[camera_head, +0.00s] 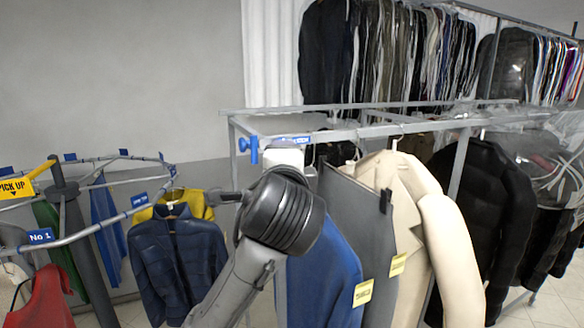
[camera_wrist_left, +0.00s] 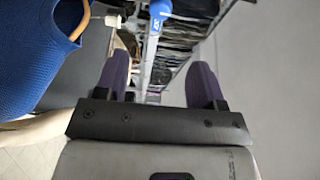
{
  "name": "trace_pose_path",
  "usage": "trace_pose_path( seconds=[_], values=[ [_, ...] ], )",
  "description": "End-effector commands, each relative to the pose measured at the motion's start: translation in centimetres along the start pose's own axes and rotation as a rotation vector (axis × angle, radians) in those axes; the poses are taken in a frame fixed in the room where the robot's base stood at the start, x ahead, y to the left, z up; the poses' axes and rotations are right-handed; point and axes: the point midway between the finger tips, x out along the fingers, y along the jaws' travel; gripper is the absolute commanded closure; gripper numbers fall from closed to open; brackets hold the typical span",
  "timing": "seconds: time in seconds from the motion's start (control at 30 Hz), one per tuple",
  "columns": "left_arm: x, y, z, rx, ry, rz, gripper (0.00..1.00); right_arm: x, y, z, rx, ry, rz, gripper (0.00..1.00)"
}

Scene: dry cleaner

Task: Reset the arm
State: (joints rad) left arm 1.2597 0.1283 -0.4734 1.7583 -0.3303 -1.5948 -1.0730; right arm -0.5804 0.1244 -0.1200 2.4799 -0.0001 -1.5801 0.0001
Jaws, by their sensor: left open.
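My left gripper (camera_wrist_left: 160,66) is open in the left wrist view, with its two purple-padded fingers apart and nothing held between them. Part of my left arm rises from the bottom middle of the head view, in front of the hanging clothes; its fingers cannot be made out there. My right gripper is in neither view.
The rack (camera_head: 270,124) with a blue end clamp (camera_head: 245,147) stands close behind my arm. A blue garment (camera_head: 345,255), cream coat (camera_head: 440,240) and black jacket (camera_head: 485,190) hang at right. A round rail (camera_head: 100,228) with a navy jacket (camera_head: 175,255) stands left.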

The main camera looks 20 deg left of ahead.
Motion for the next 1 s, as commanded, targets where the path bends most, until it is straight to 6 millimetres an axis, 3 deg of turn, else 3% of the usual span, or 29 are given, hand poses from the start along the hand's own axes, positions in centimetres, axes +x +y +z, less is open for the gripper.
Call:
trace_pose_path(
  seconds=[0.23, 0.47, 0.67, 0.8, 0.87, 1.0],
  values=[
    [0.0, 0.0, 0.0, -0.063, 0.0, 0.0, 0.37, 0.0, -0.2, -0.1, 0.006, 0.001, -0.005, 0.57],
    [-0.3, 0.0, -0.5, -0.41, 0.031, 0.009, 0.37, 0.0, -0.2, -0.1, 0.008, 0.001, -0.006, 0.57],
    [-3.8, -2.0, -0.7, -0.757, 0.163, -0.004, 0.37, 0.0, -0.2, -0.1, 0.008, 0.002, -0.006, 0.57],
    [-7.4, -3.9, 0.5, -1.002, 0.288, -0.012, 0.37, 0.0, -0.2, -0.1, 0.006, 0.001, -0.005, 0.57],
    [-8.3, -2.9, 1.0, -1.083, 0.325, 0.017, 0.37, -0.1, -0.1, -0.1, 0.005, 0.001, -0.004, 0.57],
    [-8.8, 0.9, 1.7, -1.192, 0.35, 0.1, 0.37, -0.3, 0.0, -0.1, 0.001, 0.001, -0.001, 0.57]
  ],
)
